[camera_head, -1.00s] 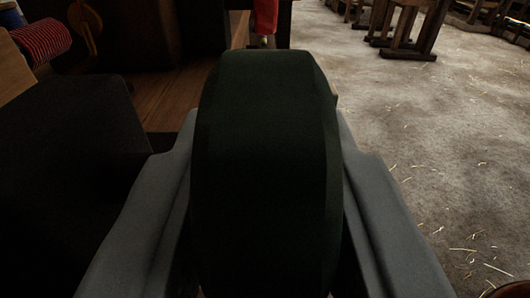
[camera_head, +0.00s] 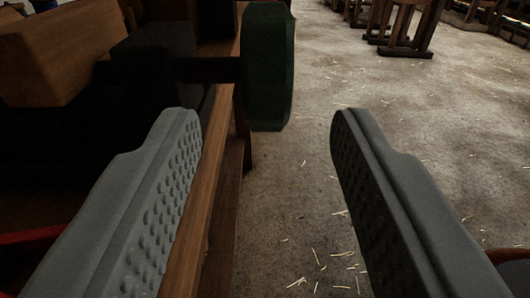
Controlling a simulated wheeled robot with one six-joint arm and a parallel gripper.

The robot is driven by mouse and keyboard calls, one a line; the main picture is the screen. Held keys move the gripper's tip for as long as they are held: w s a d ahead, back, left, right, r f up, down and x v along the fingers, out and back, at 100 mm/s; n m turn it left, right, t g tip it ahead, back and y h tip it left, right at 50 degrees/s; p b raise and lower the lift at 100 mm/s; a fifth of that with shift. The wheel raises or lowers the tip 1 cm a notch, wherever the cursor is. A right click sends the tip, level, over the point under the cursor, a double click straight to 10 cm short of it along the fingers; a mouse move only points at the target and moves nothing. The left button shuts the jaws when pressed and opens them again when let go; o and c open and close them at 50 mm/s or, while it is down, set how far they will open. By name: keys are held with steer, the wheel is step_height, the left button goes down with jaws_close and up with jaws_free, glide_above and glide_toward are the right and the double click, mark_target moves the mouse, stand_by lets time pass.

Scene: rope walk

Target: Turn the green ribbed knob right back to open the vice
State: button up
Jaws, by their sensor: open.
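The dark green knob (camera_head: 269,68) stands at the upper middle, on the right end of a dark shaft (camera_head: 208,69). The shaft runs left to the dark vice body (camera_head: 158,58) on the wooden bench. My gripper (camera_head: 262,128) is open, with its two grey fingers wide apart and nothing between them. The knob is beyond the fingertips and apart from them, nearer the left finger's side. The ribs on the knob are too dark to make out.
The wooden bench edge (camera_head: 205,215) runs along beside and below the left finger. A wooden block (camera_head: 75,50) lies at the upper left. Wooden trestle legs (camera_head: 405,30) stand far back. The straw-strewn floor (camera_head: 300,210) right of the bench is open.

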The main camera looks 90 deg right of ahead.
steer(key=a, duration=0.9)
steer(key=shift+s+r, duration=0.15)
steer(key=shift+r, duration=0.1)
steer(key=s+d+n+t+y, duration=0.3)
steer(key=s+n+t+y, duration=0.1)
steer(key=s+n+y, duration=0.6)
steer(key=s+a+r+n+t+y, duration=0.1)
steer(key=s+r+n+t+y, duration=0.2)
steer(key=s+r+t, duration=0.3)
steer(key=s+a+r+n+t+y, duration=0.2)
steer(key=s+r+n+t+y, duration=0.2)
steer(key=r, duration=1)
steer(key=s+t, duration=0.2)
steer(key=s, duration=0.2)
steer(key=shift+r+n+t, duration=0.15)
steer(key=shift+n+t, duration=0.15)
steer(key=shift+t, duration=0.1)
